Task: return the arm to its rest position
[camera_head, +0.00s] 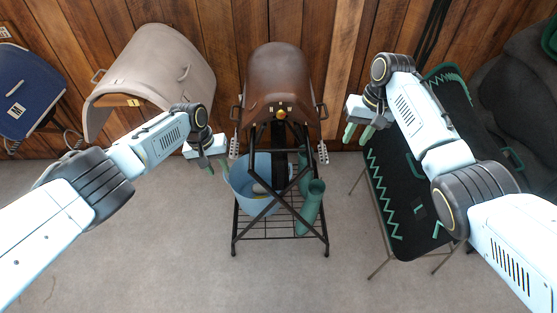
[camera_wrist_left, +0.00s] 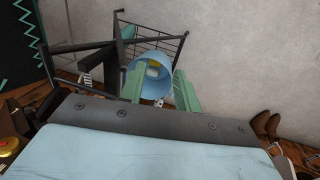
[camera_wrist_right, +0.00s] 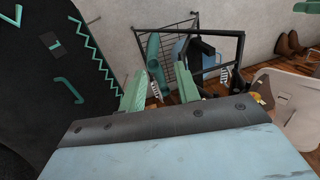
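My left gripper (camera_head: 212,165) is left of the saddle stand, near the blue bucket (camera_head: 246,187). In the left wrist view its two green fingers (camera_wrist_left: 158,88) are spread apart with nothing between them; the bucket shows beyond them. My right gripper (camera_head: 358,133) is right of the brown saddle (camera_head: 277,83), in front of the black-and-green pad. In the right wrist view its green fingers (camera_wrist_right: 160,92) are apart and empty, with the stand beyond them.
The black metal stand (camera_head: 281,235) carries the saddle and holds the bucket and a green roll (camera_head: 311,207). A beige saddle rack (camera_head: 160,65) and a blue case (camera_head: 22,95) are at left. A black-and-green pad (camera_head: 403,200) stands at right. The front floor is clear.

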